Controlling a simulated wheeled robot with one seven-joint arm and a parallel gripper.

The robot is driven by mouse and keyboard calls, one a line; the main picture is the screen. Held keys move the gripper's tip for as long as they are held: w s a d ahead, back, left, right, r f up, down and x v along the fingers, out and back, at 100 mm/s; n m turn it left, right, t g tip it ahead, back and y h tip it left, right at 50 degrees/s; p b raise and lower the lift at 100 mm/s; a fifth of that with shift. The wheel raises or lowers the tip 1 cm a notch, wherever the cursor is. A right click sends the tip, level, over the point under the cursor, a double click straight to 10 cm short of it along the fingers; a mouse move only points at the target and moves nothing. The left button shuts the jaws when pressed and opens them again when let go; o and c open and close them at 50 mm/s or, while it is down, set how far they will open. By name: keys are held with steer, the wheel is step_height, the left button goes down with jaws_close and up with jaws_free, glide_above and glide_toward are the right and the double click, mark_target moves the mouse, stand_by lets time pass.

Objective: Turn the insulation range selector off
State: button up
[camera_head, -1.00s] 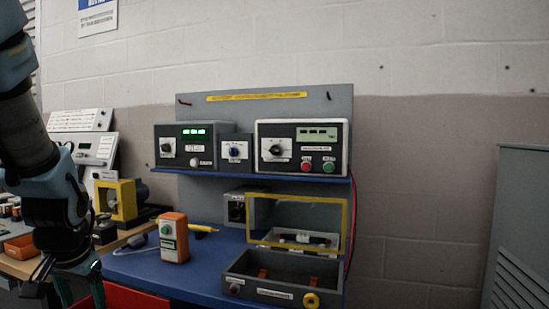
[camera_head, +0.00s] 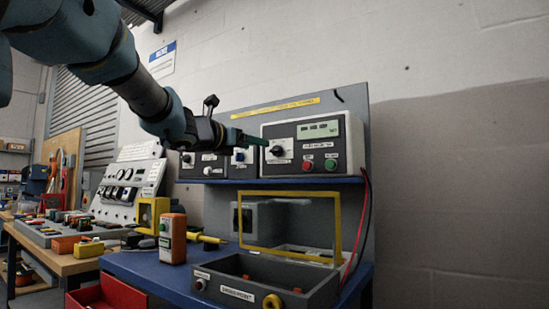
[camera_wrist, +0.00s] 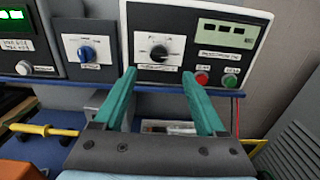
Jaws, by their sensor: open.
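In the wrist view my gripper (camera_wrist: 158,74) is open and empty, one fingertip to each side just below the knob. I see no contact with it.
Red (camera_head: 307,166) and green (camera_head: 331,164) buttons sit right of the knob. A smaller box with a blue knob (camera_wrist: 87,53) stands left of it. Below are a yellow-framed clear cover (camera_head: 337,230) and an open grey box (camera_head: 330,292).

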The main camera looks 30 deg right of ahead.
mark_target(274, 149)
steer(key=p+x, duration=0.1)
steer(key=x, duration=0.9)
steer(key=shift+f+p, duration=0.1)
steer(key=shift+p, duration=0.25)
jaws_close()
